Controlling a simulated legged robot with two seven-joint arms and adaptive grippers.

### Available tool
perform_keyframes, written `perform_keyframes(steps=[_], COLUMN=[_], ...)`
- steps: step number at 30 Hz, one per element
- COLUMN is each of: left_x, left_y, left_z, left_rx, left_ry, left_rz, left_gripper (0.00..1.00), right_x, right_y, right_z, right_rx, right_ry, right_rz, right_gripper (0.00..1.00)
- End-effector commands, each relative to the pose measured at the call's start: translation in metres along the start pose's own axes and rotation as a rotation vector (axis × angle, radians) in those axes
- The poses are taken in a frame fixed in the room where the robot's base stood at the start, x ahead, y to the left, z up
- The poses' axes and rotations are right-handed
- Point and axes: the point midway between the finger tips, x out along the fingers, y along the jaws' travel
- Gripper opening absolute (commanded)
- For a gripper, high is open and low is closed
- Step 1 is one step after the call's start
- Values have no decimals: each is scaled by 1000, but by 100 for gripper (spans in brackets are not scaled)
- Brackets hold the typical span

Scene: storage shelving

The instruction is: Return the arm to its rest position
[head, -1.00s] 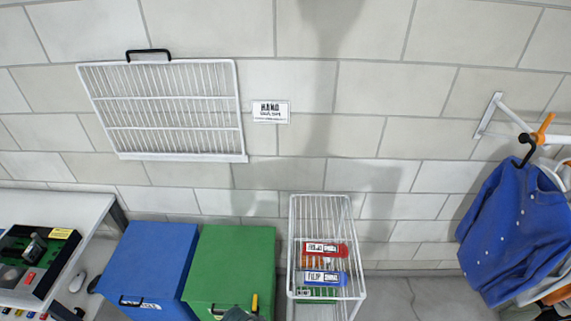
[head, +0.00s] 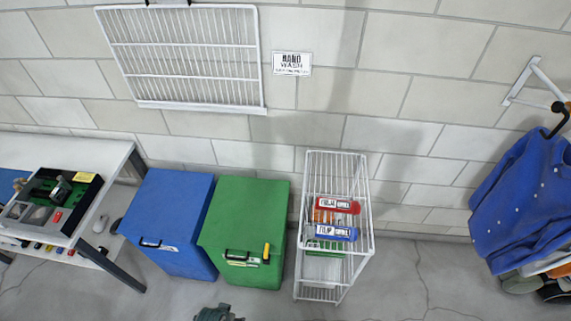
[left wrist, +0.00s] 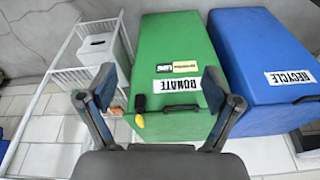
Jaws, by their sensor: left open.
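My left gripper (left wrist: 160,85) is open in the left wrist view. Its two dark fingers are spread apart with nothing between them, in front of the green bin. A small dark grey-green part at the bottom edge of the head view looks like part of my arm. My right gripper is in neither view. The green bin (head: 245,215) has a closed lid, a black handle and a yellow item near it. In the left wrist view the green bin (left wrist: 170,50) carries a DONATE label.
A blue bin (head: 178,205), labelled RECYCLE in the left wrist view (left wrist: 265,50), stands beside the green one. A white wire rack (head: 310,165) holds red and blue boxes. A workbench (head: 90,150) stands left, hanging clothes (head: 520,200) right. Floor (head: 410,290) right of the rack is clear.

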Motion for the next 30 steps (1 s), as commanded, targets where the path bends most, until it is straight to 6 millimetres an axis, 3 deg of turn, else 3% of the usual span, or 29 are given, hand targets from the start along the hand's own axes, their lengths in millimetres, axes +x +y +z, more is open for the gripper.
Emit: perform_keyframes(steps=[8, 12, 16, 21, 30], left_x=[100, 168, 214, 240, 244], left_y=[5, 9, 12, 13, 13], left_z=[36, 84, 132, 173, 180], left_rx=[9, 15, 22, 27, 28], left_ry=[-48, -85, -110, -128, -130], left_rz=[8, 13, 16, 19, 19], left_gripper=[90, 90, 90, 90, 90], right_x=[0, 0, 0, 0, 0], right_y=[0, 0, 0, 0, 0], right_z=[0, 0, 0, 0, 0], right_rx=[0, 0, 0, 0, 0], right_ry=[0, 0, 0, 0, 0], right_rz=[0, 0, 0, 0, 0], right_gripper=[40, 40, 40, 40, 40])
